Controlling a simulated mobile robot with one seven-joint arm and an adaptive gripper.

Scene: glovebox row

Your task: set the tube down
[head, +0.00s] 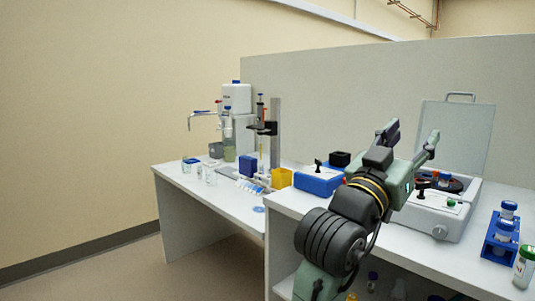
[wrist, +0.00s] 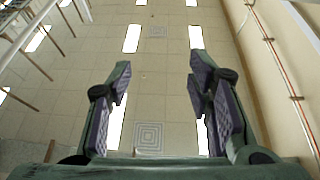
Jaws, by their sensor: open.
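My gripper (head: 411,142) is raised above the right bench in the head view, with its two fingers pointing up and apart. In the wrist view my gripper (wrist: 160,75) is open, with nothing between the fingers and only ceiling beyond. A blue rack (head: 489,247) at the right holds capped tubes, one with a blue cap (head: 508,206). A tube with a green cap (head: 524,266) stands upright beside the rack, at the right edge. I cannot tell which tube the task means.
An open-lidded centrifuge (head: 430,218) stands behind and right of my arm. A blue block-shaped device (head: 318,181) is left of the arm. The lower left bench (head: 215,202) carries bottles, beakers and a yellow container (head: 281,179). A grey partition (head: 350,90) runs behind.

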